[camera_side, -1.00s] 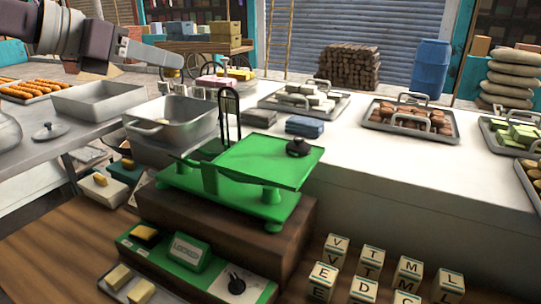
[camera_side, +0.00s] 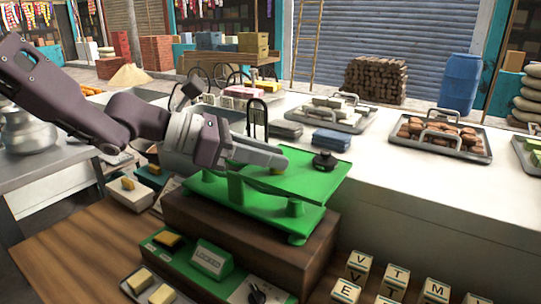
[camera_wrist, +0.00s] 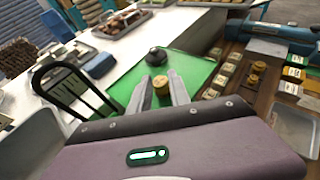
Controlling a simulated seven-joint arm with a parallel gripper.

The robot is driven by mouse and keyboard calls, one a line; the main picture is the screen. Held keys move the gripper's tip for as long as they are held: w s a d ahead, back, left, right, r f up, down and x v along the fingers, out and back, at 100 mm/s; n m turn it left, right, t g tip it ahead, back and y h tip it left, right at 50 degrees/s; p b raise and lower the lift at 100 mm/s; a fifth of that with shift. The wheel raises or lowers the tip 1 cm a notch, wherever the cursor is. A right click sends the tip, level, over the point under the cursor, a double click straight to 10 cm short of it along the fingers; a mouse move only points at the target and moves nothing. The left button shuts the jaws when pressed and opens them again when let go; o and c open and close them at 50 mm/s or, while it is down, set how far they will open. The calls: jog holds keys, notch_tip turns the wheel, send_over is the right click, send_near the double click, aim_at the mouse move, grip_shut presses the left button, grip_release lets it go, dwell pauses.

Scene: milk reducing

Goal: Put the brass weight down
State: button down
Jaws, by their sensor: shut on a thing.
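The brass weight (camera_wrist: 161,87) is a small golden cylinder between my two grey fingertips in the wrist view. In the side view it shows only partly, as a yellowish bit (camera_side: 278,171) under the fingers. My gripper (camera_side: 280,160) is shut on it, low over the green scale's flat pan (camera_side: 310,183). I cannot tell whether the weight's base touches the pan. A black knobbed weight (camera_side: 324,161) stands on the same pan, just beyond my fingertips; it also shows in the wrist view (camera_wrist: 157,56).
The scale stands on a wooden block (camera_side: 250,232). A black wire frame (camera_wrist: 72,92) rises left of the pan in the wrist view. Lettered cubes (camera_side: 358,267) stand at front right. Trays of bars (camera_side: 335,117) and brown pieces (camera_side: 440,138) sit on the white counter.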

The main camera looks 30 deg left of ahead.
jog(key=c, duration=1.2)
grip_release()
jog(key=shift+f, duration=0.15)
jog(key=v, duration=1.2)
jog(key=s+d+f+m+g+y, duration=0.25)
jog(key=s+d+m+g, duration=0.2)
jog(key=s+m, duration=0.8)
jog(key=s+a+f+m+y, duration=0.6)
jog(key=a+m, duration=0.4)
jog(key=m, duration=0.4)
jog(key=s+y, duration=0.1)
jog(key=s, duration=0.1)
jog(key=shift+s+t, duration=0.25)
jog(key=shift+t, duration=0.1)
